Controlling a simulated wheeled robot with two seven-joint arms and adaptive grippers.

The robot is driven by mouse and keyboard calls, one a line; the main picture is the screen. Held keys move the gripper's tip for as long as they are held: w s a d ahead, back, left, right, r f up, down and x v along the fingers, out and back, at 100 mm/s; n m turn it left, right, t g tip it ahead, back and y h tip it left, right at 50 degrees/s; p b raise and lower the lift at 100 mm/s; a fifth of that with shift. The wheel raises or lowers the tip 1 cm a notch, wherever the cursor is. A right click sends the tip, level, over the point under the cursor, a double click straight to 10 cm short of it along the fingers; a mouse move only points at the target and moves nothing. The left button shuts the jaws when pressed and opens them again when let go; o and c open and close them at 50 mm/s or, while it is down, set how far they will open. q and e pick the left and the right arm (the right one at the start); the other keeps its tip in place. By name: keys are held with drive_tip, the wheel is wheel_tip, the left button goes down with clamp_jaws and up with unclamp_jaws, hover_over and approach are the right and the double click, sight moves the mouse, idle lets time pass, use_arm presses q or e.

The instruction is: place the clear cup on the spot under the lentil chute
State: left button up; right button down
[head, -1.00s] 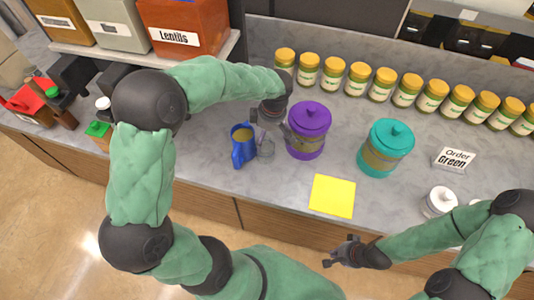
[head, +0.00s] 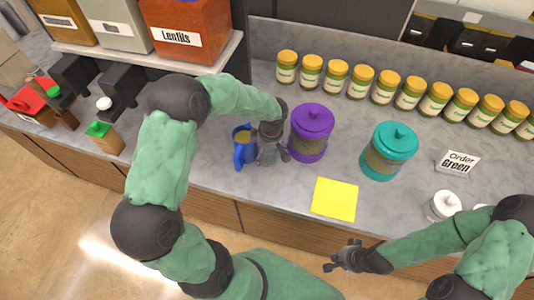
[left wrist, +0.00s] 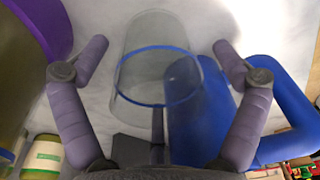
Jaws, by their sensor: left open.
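The clear cup (left wrist: 150,62) with a blue ring stands on the grey counter between the spread fingers of my left gripper (left wrist: 161,50), with gaps on both sides. In the head view my left gripper (head: 270,155) is low over the counter, between the blue pitcher (head: 243,150) and the purple jar (head: 311,135), and hides the cup. The blue pitcher (left wrist: 205,110) overlaps the cup's lower right in the wrist view. The orange lentil bin (head: 187,28) is at upper left; my left arm hides the area below it. My right gripper (head: 345,257) is open and empty before the counter.
A teal jar (head: 388,152) and a yellow square (head: 334,199) are right of the purple jar. Several yellow-lidded jars (head: 383,85) line the back. Black dispensers (head: 118,88) and a green-topped carton (head: 104,137) are at left. The counter around the yellow square is clear.

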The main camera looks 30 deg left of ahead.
use_arm(q)
drive_tip(key=c, duration=1.3)
drive_tip(key=shift+r, duration=0.1)
wheel_tip(320, 180, up, 18)
drive_tip(key=shift+f+p, duration=0.1)
drive_tip(key=shift+p, duration=0.8)
